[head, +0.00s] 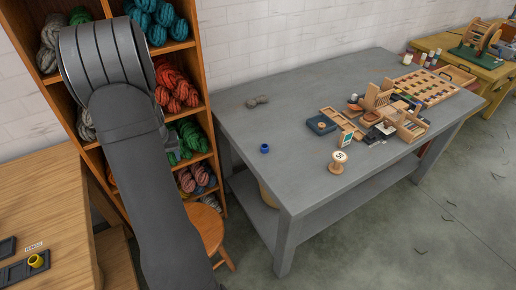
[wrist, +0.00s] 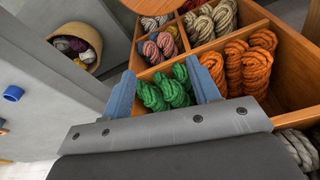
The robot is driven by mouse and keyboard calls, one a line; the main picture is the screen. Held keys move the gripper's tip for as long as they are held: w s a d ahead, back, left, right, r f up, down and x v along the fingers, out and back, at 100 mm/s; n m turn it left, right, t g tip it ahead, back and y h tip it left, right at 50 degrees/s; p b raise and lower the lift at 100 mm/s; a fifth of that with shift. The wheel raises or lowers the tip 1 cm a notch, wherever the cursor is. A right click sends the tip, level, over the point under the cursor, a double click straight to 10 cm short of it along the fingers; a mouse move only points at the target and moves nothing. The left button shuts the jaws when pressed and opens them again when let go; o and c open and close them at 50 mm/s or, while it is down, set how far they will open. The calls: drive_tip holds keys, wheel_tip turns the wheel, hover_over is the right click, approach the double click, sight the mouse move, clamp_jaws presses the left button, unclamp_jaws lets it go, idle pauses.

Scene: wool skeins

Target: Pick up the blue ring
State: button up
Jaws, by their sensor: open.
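The blue ring (head: 265,148) lies on the grey table (head: 240,122), left of its middle, with clear surface around it. It also shows in the wrist view (wrist: 13,93) at the far left edge. My gripper (wrist: 163,80) is open, its two blue-grey fingers apart in front of the wool shelf, with nothing held between them. In the head view my gripper (head: 174,150) is mostly hidden behind my arm, left of the table and apart from the ring.
A wooden shelf (head: 210,103) of coloured wool skeins stands close to my gripper. A stool (head: 208,228) is below it. Wooden trays and boxes (head: 385,112) crowd the table's right half; a round wooden stamp (head: 338,162) and grey stones (head: 257,101) stand nearer the ring.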

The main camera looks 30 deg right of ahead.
drive_tip(key=s+d+r+m+h, duration=0.1)
drive_tip(key=s+d+r+m, duration=0.2)
drive_tip(key=d, duration=0.7)
drive_tip(key=s+d+r+m, duration=0.2)
drive_tip(key=d+r+m, duration=0.1)
drive_tip(key=d, duration=0.8)
drive_tip(key=s+d+r+m+h, duration=0.1)
drive_tip(key=s+d+r+m, duration=0.2)
drive_tip(key=d, duration=0.7)
drive_tip(key=shift+n+g, duration=0.3)
drive_tip(key=x, duration=1.1)
drive_tip(key=shift+d+f, duration=0.1)
drive_tip(key=shift+d, duration=0.1)
drive_tip(key=x, duration=0.5)
drive_tip(key=shift+w+d, duration=0.1)
drive_tip(key=shift+d, duration=0.15)
drive_tip(key=c, duration=1.1)
drive_tip(key=shift+o, duration=0.2)
